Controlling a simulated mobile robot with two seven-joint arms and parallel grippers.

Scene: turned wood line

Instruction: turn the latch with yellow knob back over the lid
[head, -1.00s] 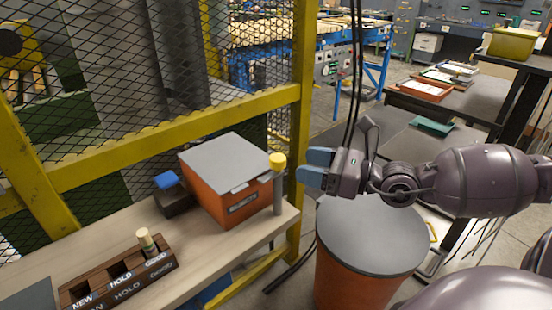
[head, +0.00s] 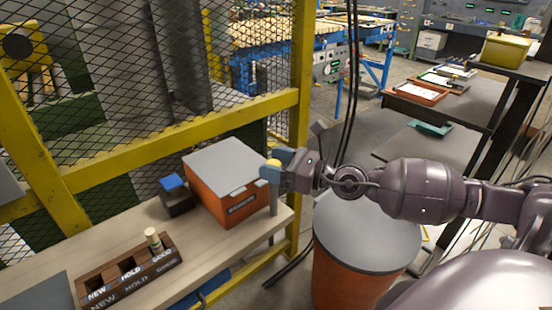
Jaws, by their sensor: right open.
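The latch's yellow knob (head: 271,168) stands on top of a grey post (head: 274,198) at the right end of the orange box (head: 222,201). The box has a grey lid (head: 226,166), which lies closed on top. My right gripper (head: 275,166) is open, with its blue fingertips at the knob, and partly covers it. I cannot tell whether the fingers touch the knob. The latch arm is hard to make out beside the lid's right edge. My left gripper is not in view.
The box stands on a wooden bench (head: 45,259) by a yellow-framed mesh fence (head: 160,147). A small blue-topped block (head: 174,187) is left of the box. A labelled wooden rack (head: 128,272) with one peg is in front. An orange drum (head: 366,235) stands right of the bench.

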